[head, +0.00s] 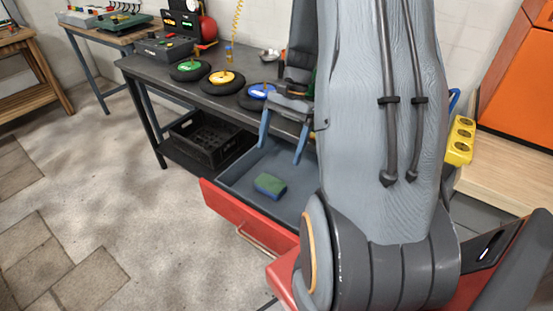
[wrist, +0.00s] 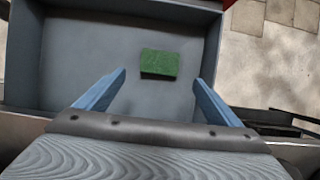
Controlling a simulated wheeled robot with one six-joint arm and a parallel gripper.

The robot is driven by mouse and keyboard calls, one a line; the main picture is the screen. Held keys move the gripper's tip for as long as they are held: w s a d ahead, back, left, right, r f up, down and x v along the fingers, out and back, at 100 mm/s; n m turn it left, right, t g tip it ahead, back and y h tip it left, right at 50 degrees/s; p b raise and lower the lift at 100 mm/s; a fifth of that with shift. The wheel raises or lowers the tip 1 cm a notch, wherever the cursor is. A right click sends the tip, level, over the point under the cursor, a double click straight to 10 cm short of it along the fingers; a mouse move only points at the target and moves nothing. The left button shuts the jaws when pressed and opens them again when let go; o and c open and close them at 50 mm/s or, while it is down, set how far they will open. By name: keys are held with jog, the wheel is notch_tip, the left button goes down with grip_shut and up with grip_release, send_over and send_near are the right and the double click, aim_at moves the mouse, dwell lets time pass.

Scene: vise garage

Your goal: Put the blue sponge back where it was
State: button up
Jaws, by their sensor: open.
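The sponge (head: 270,185) lies in the open drawer (head: 240,174), on its grey floor; it has a green top and a blue side. In the wrist view the sponge (wrist: 159,63) shows its green face, just beyond and between the fingertips. My gripper (head: 281,154) is open and empty, its blue fingers pointing down over the drawer, apart from the sponge. The wrist view shows both fingers of my gripper (wrist: 160,78) spread wide.
The drawer has a red front (head: 247,220) with a handle. A dark workbench (head: 147,68) stands behind, carrying several coloured discs. A black crate (head: 206,140) sits on its lower shelf. A yellow block (head: 460,141) is at the right. The floor at left is clear.

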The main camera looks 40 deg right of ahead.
jog(key=s+a+r+n+t+h, duration=0.1)
jog(key=s+a+r+n+h, duration=0.1)
jog(key=a+n, duration=0.5)
jog(key=s+a+r+n+h, duration=0.2)
jog(key=s+a+r+n, duration=0.3)
jog(key=a, duration=0.5)
jog(key=shift+s+a+r+n+t, duration=0.15)
jog(key=shift+s+a+n+t, duration=0.25)
jog(key=shift+s+n, duration=0.7)
jog(key=shift+s, duration=0.1)
